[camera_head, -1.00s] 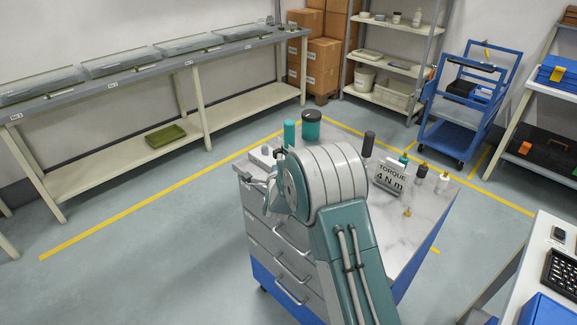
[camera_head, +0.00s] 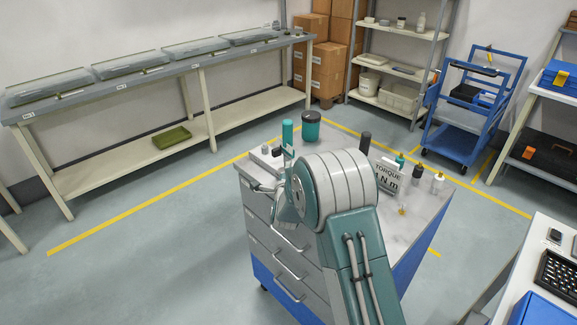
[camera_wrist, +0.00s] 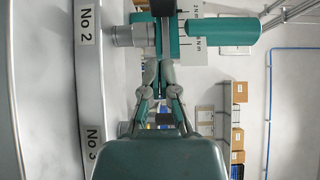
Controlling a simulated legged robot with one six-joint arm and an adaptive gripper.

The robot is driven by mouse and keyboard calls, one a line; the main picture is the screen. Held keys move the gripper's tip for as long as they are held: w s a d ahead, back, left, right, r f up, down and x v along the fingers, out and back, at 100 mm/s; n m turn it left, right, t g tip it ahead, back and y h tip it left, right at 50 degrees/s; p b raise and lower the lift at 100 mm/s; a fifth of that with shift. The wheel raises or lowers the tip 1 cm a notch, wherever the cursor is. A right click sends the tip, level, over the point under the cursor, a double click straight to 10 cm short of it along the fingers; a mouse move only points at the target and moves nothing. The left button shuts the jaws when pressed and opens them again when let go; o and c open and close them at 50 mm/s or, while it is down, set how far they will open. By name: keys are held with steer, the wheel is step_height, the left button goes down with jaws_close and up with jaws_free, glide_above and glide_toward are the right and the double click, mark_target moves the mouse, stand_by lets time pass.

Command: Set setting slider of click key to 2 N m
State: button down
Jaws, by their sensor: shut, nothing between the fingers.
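The click key stands upright on the cabinet top, its teal handle (camera_head: 287,132) rising above my arm in the head view. In the wrist view the picture is turned sideways; the teal handle (camera_wrist: 222,31) points right and a plate (camera_wrist: 203,45) with tick lines and N m lettering lies beside the key. A grey knob (camera_wrist: 126,35) sits to the left. My gripper (camera_wrist: 159,72) is shut and empty, with its fingertips just below the teal body in that view. I cannot tell whether they touch it. The slider is not clearly distinguishable.
A sign (camera_head: 386,178) reading TORQUE and N m stands on the cabinet top (camera_head: 427,205); my arm partly covers its number. A dark-lidded teal jar (camera_head: 311,126), a dark upright cylinder (camera_head: 365,143) and several small bottles stand nearby.

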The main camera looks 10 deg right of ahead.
steer(key=s+a, duration=0.2)
steer(key=s, duration=0.6)
steer(key=shift+a, duration=0.15)
stand_by(1.2)
